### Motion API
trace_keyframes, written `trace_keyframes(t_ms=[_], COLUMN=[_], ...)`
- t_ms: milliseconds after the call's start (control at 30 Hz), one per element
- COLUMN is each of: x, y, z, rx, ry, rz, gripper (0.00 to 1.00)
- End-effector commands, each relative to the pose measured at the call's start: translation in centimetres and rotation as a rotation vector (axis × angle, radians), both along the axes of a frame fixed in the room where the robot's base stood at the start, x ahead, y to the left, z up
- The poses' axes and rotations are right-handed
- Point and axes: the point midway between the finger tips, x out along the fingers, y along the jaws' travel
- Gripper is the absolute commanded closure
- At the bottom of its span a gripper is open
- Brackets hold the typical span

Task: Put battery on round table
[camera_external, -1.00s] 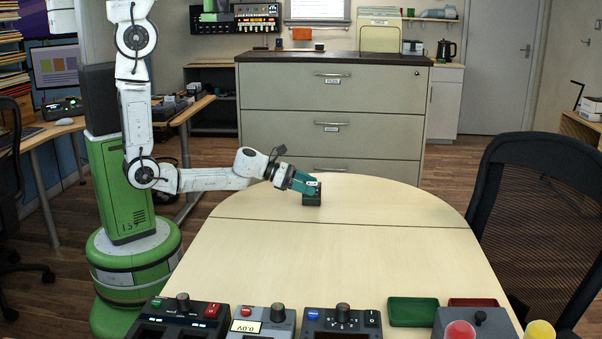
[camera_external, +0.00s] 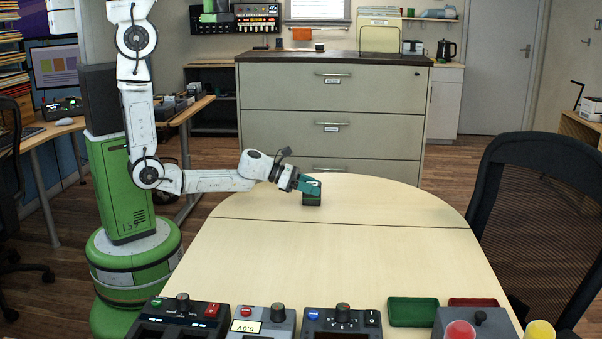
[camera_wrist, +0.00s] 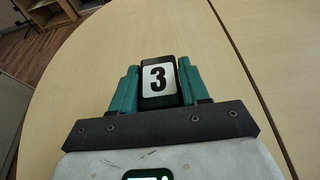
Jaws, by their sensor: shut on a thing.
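The battery (camera_external: 312,200) is a small dark block at the far rounded end of the round table (camera_external: 330,250). In the wrist view my gripper (camera_wrist: 158,85) is shut on the battery. The battery looks to be at the tabletop; I cannot tell whether its underside touches the wood.
Several control boxes (camera_external: 342,322) line the table's near edge, with a green tray (camera_external: 413,311) and a red tray (camera_external: 472,303) beside them. A grey drawer cabinet (camera_external: 330,115) stands behind the table and a black chair (camera_external: 540,215) at its right. The middle of the tabletop is clear.

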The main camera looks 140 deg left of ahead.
Motion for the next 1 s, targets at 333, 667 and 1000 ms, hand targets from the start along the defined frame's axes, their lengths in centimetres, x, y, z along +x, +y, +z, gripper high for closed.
trace_keyframes(t_ms=[333, 667, 1000], x=[0.0, 0.0, -4.3], y=[0.0, 0.0, -3.6], z=[0.1, 3.0, 9.8], rx=[0.002, 0.005, 0.002], ry=[-0.001, -0.001, 0.002], rz=[0.001, -0.001, 0.001], gripper=[1.0, 1.0, 1.0])
